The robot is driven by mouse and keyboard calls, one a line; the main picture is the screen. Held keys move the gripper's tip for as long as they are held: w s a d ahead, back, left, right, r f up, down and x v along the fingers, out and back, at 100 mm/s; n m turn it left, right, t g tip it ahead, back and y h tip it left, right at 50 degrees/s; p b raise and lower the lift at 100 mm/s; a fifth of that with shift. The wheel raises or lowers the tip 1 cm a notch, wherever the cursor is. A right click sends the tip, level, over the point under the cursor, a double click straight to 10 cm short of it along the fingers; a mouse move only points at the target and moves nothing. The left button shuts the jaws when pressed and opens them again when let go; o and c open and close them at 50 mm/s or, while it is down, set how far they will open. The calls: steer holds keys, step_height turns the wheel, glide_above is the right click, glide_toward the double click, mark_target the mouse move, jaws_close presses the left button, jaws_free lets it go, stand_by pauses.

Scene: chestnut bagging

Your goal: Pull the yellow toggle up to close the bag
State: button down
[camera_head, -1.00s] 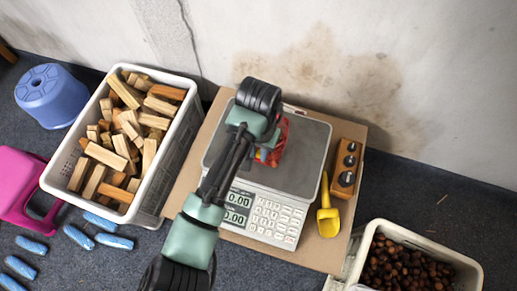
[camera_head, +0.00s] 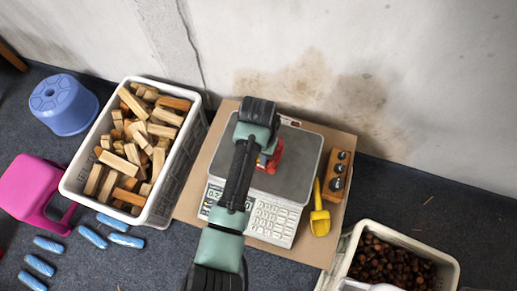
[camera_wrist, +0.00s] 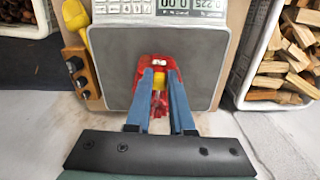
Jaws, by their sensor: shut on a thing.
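The red net bag (camera_wrist: 157,62) lies on the grey pan of the scale (camera_wrist: 203,72) in the wrist view. In the head view only part of the bag (camera_head: 275,158) shows beside my arm. The yellow toggle (camera_wrist: 158,78) sits at the bag's neck, between the blue fingers of my gripper (camera_wrist: 159,70). My gripper is shut on the toggle. Red netting hangs out between the fingers on the near side of the toggle. In the head view my arm hides the fingers and the toggle.
A yellow scoop (camera_head: 319,212) and a wooden block with dark knobs (camera_head: 336,176) lie right of the scale. A crate of chestnuts (camera_head: 352,236) stands at lower right. A crate of wood (camera_head: 68,183), a blue stool (camera_head: 64,106) and a pink stool (camera_head: 32,190) are left.

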steer(key=shift+s+r, duration=0.1)
steer(key=shift+r, duration=0.1)
steer(key=c, duration=0.7)
jaws_free()
steer(key=shift+r, duration=0.1)
step_height(320, 180, up, 13)
steer(key=p, duration=0.4)
